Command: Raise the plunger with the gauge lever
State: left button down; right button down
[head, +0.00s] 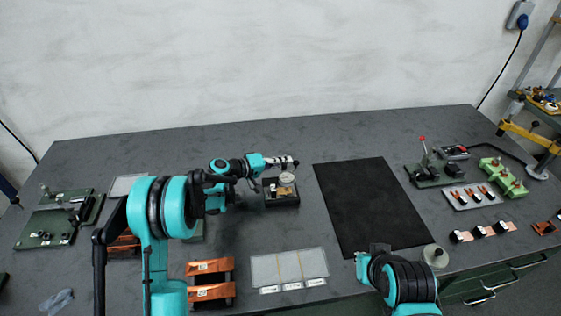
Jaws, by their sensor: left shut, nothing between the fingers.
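The gauge (287,178) has a round pale dial and stands on a dark block-like base (282,197) near the middle of the table. My left gripper (294,162) is at the upper edge of the dial, its fingers shut with nothing between them. I cannot tell whether it touches the gauge or its lever. The lever and plunger are too small to make out, and the gripper covers part of the gauge's top. My right arm comes in at the bottom right, and its gripper (380,249) shows only as a small dark shape.
A black mat (370,205) lies clear right of the gauge. Green fixtures (45,228) stand at left. A red-knobbed press (432,172) and a grey tray (472,196) are at right.

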aim_at(295, 165)
pick_arm(q)
jog(key=shift+d+m+g+h, duration=0.25)
jog(key=shift+m+g+h, duration=0.15)
jog(key=shift+m+g, duration=0.35)
jog(key=shift+d+m+g+h, duration=0.25)
jog(key=shift+m+g+h, duration=0.25)
jog(key=shift+g, duration=0.35)
jog(key=shift+s+d+m+g, duration=0.15)
jog(key=shift+d+m+g, duration=0.15)
jog(key=shift+m+g, duration=0.7)
jog(key=shift+s+d, duration=0.35)
jog(key=shift+d, duration=0.15)
jog(key=shift+s+d+m+g+h, duration=0.1)
jog(key=shift+d+m+g+h, duration=0.2)
jog(key=shift+m+g, duration=0.7)
jog(key=shift+s+d+m+g, duration=0.2)
jog(key=shift+m+g, duration=0.3)
jog(key=shift+g, duration=0.3)
jog(key=shift+s+d+m+g, duration=0.15)
jog(key=shift+m+g, duration=0.3)
jog(key=shift+g, duration=0.35)
jog(key=shift+a, duration=0.1)
jog(key=v, duration=1.2)
